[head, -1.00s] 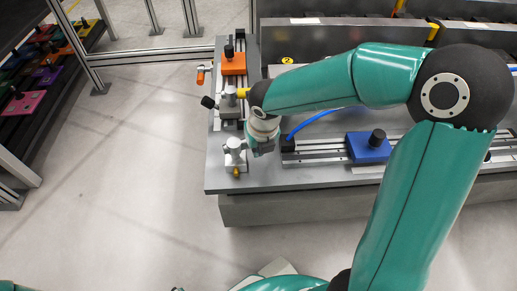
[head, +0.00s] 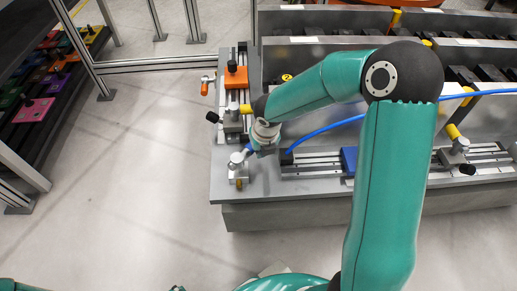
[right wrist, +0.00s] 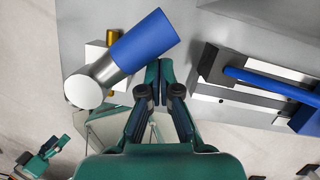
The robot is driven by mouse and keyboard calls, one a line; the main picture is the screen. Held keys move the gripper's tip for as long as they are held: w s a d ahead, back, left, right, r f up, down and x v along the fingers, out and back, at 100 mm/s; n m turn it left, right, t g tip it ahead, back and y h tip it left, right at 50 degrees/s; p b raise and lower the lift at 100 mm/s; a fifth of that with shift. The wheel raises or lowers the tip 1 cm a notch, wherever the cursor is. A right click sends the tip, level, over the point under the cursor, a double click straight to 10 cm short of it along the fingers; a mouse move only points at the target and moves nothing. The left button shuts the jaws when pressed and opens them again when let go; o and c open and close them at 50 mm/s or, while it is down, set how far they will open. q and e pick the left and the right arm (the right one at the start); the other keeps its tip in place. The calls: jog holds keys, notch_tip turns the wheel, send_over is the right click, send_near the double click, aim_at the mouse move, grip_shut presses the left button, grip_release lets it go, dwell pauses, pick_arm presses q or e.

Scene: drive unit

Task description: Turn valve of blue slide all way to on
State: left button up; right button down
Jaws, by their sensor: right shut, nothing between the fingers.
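The valve (head: 238,172) stands at the table's front left corner; its blue handle (head: 249,149) points to the upper right. In the right wrist view the blue handle (right wrist: 141,44) lies at an angle, with a round white cap (right wrist: 83,92) at its lower left end. My right gripper (head: 263,150) is shut and empty, close beside the handle; its fingertips (right wrist: 158,72) show just below the handle. I cannot tell whether they touch. The blue slide (head: 349,159) is on the rail, partly hidden by my right arm. My left gripper (right wrist: 42,155) is small in the right wrist view, its jaws unclear.
An orange slide (head: 236,77) with its own orange-handled valve (head: 205,86) is behind. A blue hose (head: 325,130) runs from the rail's end. Open floor lies left and in front of the table (head: 300,190).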

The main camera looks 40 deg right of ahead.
jog(key=shift+w+a+r+n+y+p, duration=0.15)
jog(key=shift+w+n+p, duration=0.75)
jog(key=shift+p, duration=1.45)
jog(key=shift+w+d+r+n+y+p, duration=0.2)
jog(key=shift+w+n+p, duration=0.7)
jog(key=shift+p, duration=1.45)
jog(key=shift+w+a+f+m+p, duration=0.15)
jog(key=shift+w+a+p, duration=0.1)
jog(key=shift+w+p, duration=0.3)
jog(key=shift+w+a+f+m+p, duration=0.15)
jog(key=shift+w+a+p, duration=0.1)
jog(key=shift+w+p, duration=0.3)
jog(key=shift+w, duration=0.1)
